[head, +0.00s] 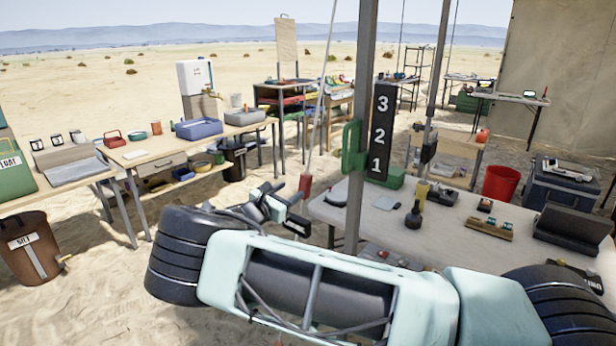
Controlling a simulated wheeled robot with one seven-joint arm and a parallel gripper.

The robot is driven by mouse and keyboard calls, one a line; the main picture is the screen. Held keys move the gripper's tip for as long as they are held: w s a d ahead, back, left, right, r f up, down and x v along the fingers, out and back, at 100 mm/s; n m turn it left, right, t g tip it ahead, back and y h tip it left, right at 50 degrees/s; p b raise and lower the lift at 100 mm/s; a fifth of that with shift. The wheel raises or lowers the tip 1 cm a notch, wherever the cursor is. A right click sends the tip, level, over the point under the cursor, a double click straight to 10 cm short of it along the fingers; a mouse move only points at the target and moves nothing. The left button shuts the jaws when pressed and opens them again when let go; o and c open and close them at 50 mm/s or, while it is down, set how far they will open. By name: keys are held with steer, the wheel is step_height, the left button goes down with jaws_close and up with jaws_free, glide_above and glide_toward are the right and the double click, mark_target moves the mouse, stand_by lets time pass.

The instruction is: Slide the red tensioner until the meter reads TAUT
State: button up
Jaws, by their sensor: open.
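A red cylinder (305,183), which looks like the red tensioner, sits low on a pale, slanting line that runs up out of the top of the view. My gripper (285,206) is open and empty, to the left of the red cylinder and a little lower in the picture. I see a gap between them, but cannot judge its depth. A meter with a TAUT reading cannot be made out. A black board (382,132) with the white numbers 3, 2 and 1 stands right of a grey post (360,120).
A pale table (385,217) with a dark bottle (413,216) and small items stands right. Wooden benches (150,150) with bins stand left. Open sand lies between them.

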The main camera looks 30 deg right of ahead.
mark_target(309, 179)
steer(key=p+x, duration=0.2)
steer(key=x, duration=0.9)
steer(key=shift+s, duration=0.1)
